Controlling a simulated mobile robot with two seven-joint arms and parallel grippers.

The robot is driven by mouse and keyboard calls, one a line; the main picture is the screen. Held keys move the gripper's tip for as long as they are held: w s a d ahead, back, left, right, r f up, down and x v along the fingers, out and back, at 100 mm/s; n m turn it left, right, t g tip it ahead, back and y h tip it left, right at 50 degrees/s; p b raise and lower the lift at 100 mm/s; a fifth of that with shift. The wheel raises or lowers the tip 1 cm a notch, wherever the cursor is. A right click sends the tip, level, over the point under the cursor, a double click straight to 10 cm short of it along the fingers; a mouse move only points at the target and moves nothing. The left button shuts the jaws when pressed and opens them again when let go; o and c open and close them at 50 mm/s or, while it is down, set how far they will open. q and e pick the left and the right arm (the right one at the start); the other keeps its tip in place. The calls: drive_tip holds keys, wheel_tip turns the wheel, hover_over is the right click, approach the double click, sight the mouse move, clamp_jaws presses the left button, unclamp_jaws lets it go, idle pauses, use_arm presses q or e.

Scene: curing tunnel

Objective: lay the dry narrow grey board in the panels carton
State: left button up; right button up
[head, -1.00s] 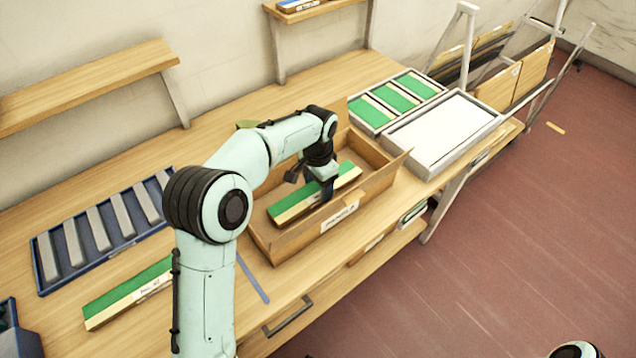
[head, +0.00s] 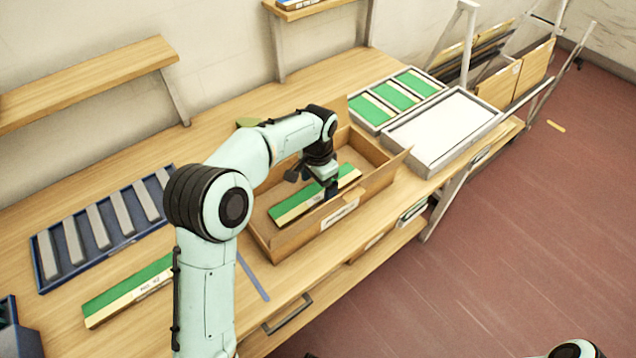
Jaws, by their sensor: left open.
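The panels carton (head: 277,243) is an open brown box with a white label on its front, standing mid-bench. A green and cream board (head: 296,207) lies inside it. My left gripper (head: 318,184) is open, low inside the carton and over that board; I cannot tell whether it touches it. Several narrow grey boards (head: 97,227) lie side by side in a blue tray (head: 84,278) at the left. I cannot tell from this view which grey board is dry. My right gripper is out of view.
Another green and cream board (head: 128,291) lies on the bench in front of the blue tray. A tray of green panels (head: 395,97) and a white-surfaced tray (head: 443,127) stand right of the carton. A thin blue strip (head: 253,277) lies near the front edge.

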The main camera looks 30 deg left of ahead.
sight(318, 190)
use_arm(q)
wheel_tip(318, 190, up, 13)
drive_tip(key=p, duration=0.2)
drive_tip(key=shift+r, duration=0.2)
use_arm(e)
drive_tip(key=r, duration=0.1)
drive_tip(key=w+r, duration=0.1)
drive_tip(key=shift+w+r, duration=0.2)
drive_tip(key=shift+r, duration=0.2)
use_arm(q)
drive_tip(key=shift+w, duration=0.1)
